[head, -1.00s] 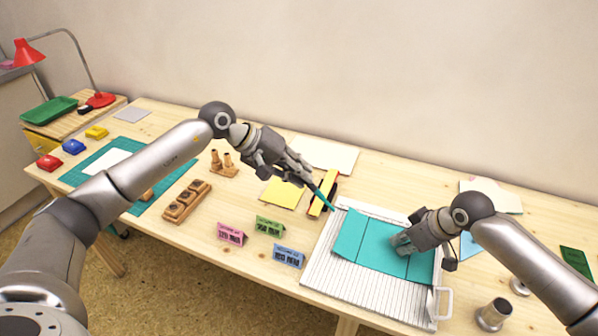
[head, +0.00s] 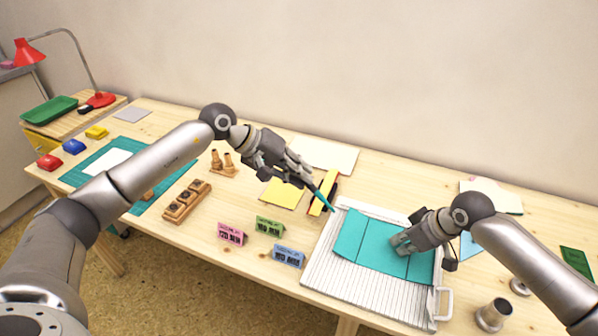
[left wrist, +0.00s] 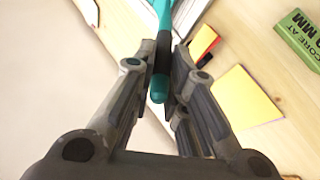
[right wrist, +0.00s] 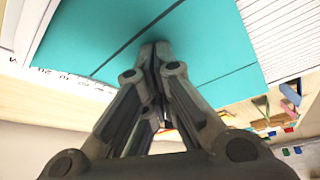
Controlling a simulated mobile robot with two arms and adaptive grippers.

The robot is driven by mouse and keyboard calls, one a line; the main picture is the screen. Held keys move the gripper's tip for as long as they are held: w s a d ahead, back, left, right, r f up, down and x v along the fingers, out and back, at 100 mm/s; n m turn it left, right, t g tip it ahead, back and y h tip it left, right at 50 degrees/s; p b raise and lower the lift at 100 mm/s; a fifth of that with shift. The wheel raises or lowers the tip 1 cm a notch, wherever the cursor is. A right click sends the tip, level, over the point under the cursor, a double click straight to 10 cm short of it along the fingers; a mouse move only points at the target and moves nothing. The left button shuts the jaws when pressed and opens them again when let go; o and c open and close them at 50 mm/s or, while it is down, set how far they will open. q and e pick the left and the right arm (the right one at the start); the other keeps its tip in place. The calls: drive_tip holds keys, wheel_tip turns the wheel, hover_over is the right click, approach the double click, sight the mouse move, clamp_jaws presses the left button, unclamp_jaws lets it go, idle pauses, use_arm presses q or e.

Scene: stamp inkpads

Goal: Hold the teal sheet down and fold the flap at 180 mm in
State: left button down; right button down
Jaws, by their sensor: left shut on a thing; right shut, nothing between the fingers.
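The teal sheet (head: 375,238) lies on the white grooved scoring board (head: 322,272), with dark crease lines dividing it into panels. The sheet also shows in the right wrist view (right wrist: 200,35). Its left panel looks slightly tilted; I cannot tell if it is lifted. My right gripper (head: 398,242) is shut and empty, its tips at the sheet's middle, seemingly touching it. My left gripper (head: 309,180) is shut on a slim teal tool (head: 327,190), above the table just left of the sheet. The tool shows between the fingers in the left wrist view (left wrist: 158,88).
Pink (head: 231,233), green (head: 270,225) and blue (head: 288,255) label cards stand left of the board. A yellow sheet (head: 283,193) and a yellow-black item (head: 317,207) lie behind them. A metal cup (head: 494,314) stands right of the board's handle (head: 444,303).

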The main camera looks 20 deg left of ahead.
sight(313, 192)
use_arm(q)
drive_tip(key=shift+f, duration=2.35)
drive_tip(key=shift+d+f, duration=0.3)
drive_tip(key=shift+d, duration=0.55)
drive_tip(key=shift+d+f, duration=0.3)
drive_tip(key=shift+d, duration=0.5)
drive_tip(key=shift+r, duration=0.1)
drive_tip(key=shift+r, duration=0.5)
drive_tip(key=shift+d, duration=0.1)
